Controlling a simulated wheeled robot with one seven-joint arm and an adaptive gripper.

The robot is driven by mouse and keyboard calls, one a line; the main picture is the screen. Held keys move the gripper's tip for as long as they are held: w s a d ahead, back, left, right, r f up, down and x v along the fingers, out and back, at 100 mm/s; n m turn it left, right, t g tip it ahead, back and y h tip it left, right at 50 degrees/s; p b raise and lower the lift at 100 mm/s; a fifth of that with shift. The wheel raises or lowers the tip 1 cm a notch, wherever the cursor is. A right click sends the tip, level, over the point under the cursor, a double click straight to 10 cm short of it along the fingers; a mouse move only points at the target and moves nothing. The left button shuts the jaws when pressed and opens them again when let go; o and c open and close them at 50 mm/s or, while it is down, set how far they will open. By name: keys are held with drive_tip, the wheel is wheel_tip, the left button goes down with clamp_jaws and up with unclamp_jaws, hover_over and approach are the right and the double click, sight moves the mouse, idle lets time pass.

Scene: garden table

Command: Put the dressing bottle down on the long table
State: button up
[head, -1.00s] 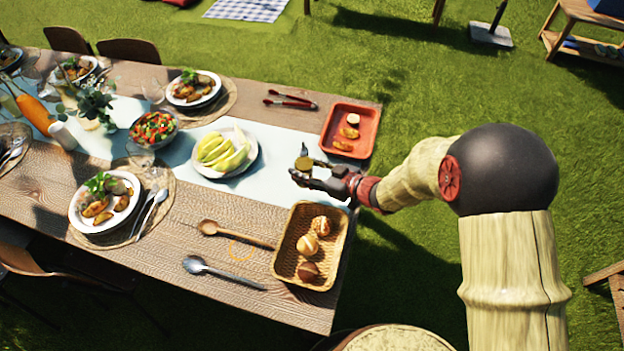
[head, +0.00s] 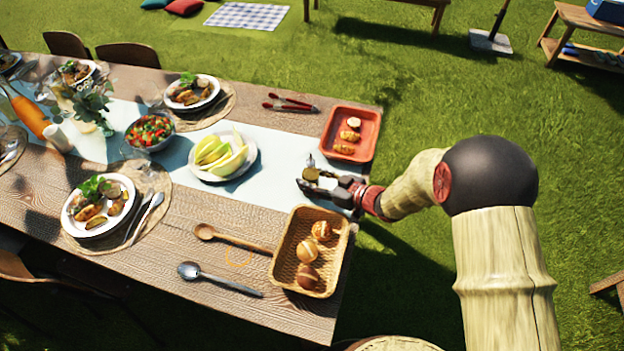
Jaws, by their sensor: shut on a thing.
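The dressing bottle (head: 311,174) is a small clear bottle with a yellow-brown lower part, upright in my gripper (head: 313,186). My gripper is shut on it, over the right end of the long table (head: 205,213) and its pale blue runner (head: 278,150). The gripper hides part of the bottle. I cannot tell whether the bottle's base touches the runner or hangs just above it. A faint orange ring (head: 238,256) shows on the bare wood between the two spoons.
A red tray (head: 372,130) lies behind the gripper, a wicker basket of rolls (head: 281,265) in front. A plate of melon slices (head: 196,172) is to the left. A wooden spoon (head: 235,238), metal spoon (head: 220,279) and tongs (head: 290,104) lie nearby. Runner between plate and gripper is clear.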

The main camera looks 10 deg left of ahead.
drive_tip(key=o, duration=1.4)
drive_tip(key=shift+f, duration=0.15)
drive_tip(key=shift+r, duration=0.25)
drive_tip(key=p+v, duration=0.4)
drive_tip(key=v, duration=0.8)
drive_tip(key=w+d+r+m+t+h, duration=0.2)
drive_tip(key=w+d+r+h, duration=0.2)
drive_tip(key=d+r, duration=0.3)
drive_tip(key=w+d+r+m+t+h, duration=0.2)
drive_tip(key=w+d+r+h, duration=0.25)
drive_tip(key=d+r, duration=0.25)
drive_tip(key=s+d+r+m+h, duration=0.4)
drive_tip(key=s+d+r+h, duration=0.1)
drive_tip(key=s+d+r, duration=0.25)
drive_tip(key=s+a+r+m+g, duration=0.1)
drive_tip(key=s, duration=0.7)
drive_tip(key=s+a+r+m+g+y, duration=0.1)
drive_tip(key=s+g, duration=0.1)
drive_tip(key=s, duration=0.6)
drive_tip(key=s+a+r+m+g, duration=0.1)
drive_tip(key=s+m+g, duration=0.1)
drive_tip(key=s, duration=0.6)
drive_tip(key=shift+s+a+r, duration=0.1)
drive_tip(key=shift+a+r, duration=0.15)
drive_tip(key=shift+r, duration=0.15)
